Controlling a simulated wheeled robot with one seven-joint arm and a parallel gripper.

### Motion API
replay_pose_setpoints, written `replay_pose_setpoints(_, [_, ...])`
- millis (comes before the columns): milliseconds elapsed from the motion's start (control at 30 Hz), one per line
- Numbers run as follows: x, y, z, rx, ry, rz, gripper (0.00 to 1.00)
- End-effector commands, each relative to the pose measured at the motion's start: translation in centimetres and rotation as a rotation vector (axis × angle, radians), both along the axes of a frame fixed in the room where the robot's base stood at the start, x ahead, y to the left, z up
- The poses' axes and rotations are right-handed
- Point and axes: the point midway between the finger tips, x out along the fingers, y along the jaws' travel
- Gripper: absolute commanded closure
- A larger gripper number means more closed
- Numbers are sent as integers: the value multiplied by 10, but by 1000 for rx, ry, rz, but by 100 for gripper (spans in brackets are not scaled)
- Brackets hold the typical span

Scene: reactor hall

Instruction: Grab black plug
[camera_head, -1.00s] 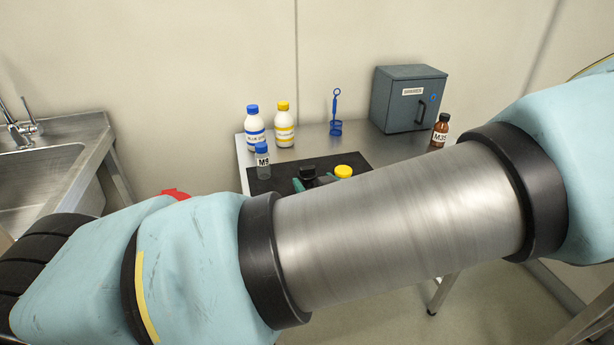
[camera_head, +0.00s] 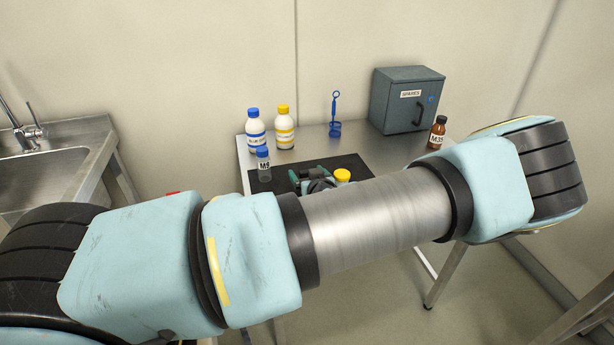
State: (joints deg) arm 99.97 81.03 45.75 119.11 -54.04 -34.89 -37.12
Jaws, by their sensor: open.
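A small dark shape, apparently the black plug (camera_head: 307,174), is on the black mat (camera_head: 345,162) on the steel table, mostly hidden. My gripper (camera_head: 308,177) shows only in part behind my arm, with green finger-like parts to the left and right of the dark shape. It looks open. I cannot tell whether the fingers touch the plug. A yellow-capped item (camera_head: 342,175) stands just right of it, its lower part covered by my arm.
On the table are a blue-capped bottle (camera_head: 255,130), a yellow-capped bottle (camera_head: 284,130), a clear M9 bottle (camera_head: 264,168), a blue stand (camera_head: 335,128), a grey cabinet (camera_head: 406,100) and a brown M35 bottle (camera_head: 437,134). A sink (camera_head: 50,165) is at left.

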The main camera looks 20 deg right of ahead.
Motion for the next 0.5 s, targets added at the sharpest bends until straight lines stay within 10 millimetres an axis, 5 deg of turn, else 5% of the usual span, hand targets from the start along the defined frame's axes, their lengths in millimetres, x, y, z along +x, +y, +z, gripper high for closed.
replay_pose_setpoints(167, [0, 0, 0, 0, 0, 0, 10])
replay_pose_setpoints(500, [0, 0, 0, 0, 0, 0, 48])
